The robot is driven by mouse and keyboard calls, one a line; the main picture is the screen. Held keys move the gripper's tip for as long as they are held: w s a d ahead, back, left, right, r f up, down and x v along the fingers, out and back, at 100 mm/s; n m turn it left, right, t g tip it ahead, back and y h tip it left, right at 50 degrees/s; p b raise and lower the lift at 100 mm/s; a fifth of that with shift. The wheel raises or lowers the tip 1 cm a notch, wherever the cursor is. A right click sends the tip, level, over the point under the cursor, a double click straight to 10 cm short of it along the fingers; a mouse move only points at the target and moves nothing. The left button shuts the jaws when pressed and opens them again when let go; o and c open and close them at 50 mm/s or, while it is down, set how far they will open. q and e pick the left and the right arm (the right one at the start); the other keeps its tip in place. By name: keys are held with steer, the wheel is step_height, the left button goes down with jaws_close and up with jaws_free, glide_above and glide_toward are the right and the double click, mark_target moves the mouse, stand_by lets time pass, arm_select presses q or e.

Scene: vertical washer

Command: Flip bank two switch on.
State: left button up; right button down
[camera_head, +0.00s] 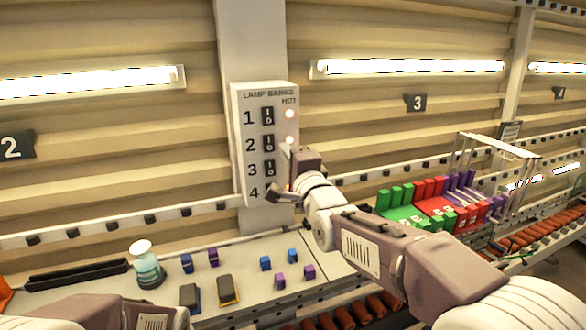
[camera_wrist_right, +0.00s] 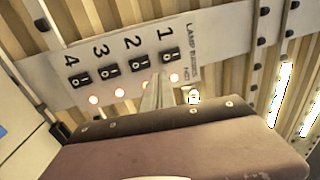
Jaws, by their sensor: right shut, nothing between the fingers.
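The lamp banks panel (camera_head: 240,150) is a white plate on the post, with a column of black rocker switches numbered 1 to 4. The bank two switch (camera_head: 268,144) is the second from the top; it also shows in the right wrist view (camera_wrist_right: 138,64). I cannot tell its rocker position for sure. Round lamps beside the switches look lit. My right gripper (camera_head: 285,151) is shut and empty, just right of and slightly below switch 2. In the right wrist view its fingertips (camera_wrist_right: 159,78) appear between the lamps of banks one and two. Contact cannot be told.
Switch 1 (camera_head: 268,116) is above and switch 3 (camera_head: 268,169) below. A bottle (camera_head: 147,268) and small blue and purple blocks stand on the bench. A rack of coloured blocks (camera_head: 430,208) is at right.

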steer(key=s+d+f+n+g+h+b, duration=0.15)
steer(key=d+f, duration=0.35)
steer(key=f, duration=0.6)
steer(key=s+d+f+g+h+b, duration=0.25)
steer(key=d+f, duration=0.25)
steer(key=f, duration=0.6)
steer(key=s+d+f+n+g+h+b, duration=0.1)
steer(key=s+d+f+g+b, duration=0.3)
steer(key=f, duration=0.6)
arm_select(q)
step_height(320, 180, down, 8)
steer(key=shift+w+f, duration=0.2)
steer(key=shift+f, duration=0.05)
arm_select(e)
steer(key=s+d+f+n+g, duration=0.2)
steer(key=s+f+n+g, duration=0.7)
steer(key=s+f, duration=0.7)
steer(key=s+n, duration=0.2)
steer(key=s, duration=0.2)
steer(key=shift+d+n+h, duration=0.15)
steer(key=shift+n+h, duration=0.2)
steer(key=shift+h, duration=0.05)
